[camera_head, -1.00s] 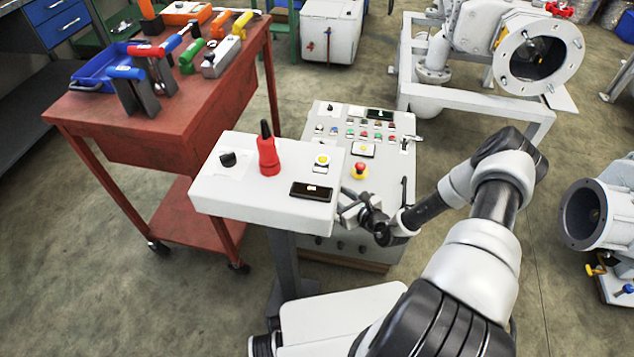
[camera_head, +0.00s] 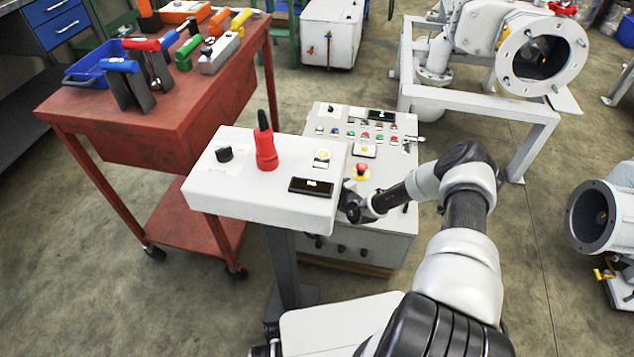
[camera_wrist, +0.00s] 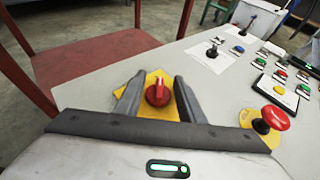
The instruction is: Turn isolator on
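A red rotary knob (camera_wrist: 157,94) on a yellow square plate (camera_wrist: 153,110) shows in the wrist view, on the grey panel; it looks like the isolator. My gripper (camera_wrist: 160,78) is open, with one dark finger on each side of the knob. A gap shows between the knob and each finger. In the head view my gripper (camera_head: 352,208) is at the near left part of the control console (camera_head: 385,190), mostly hidden behind a white box, and the knob is hidden there.
A red mushroom button (camera_wrist: 273,118) is right of the knob; it also shows in the head view (camera_head: 361,169). Rows of small buttons lie farther back. The white box (camera_head: 230,190) on a post stands close in front. A red tool table (camera_head: 150,112) is at left.

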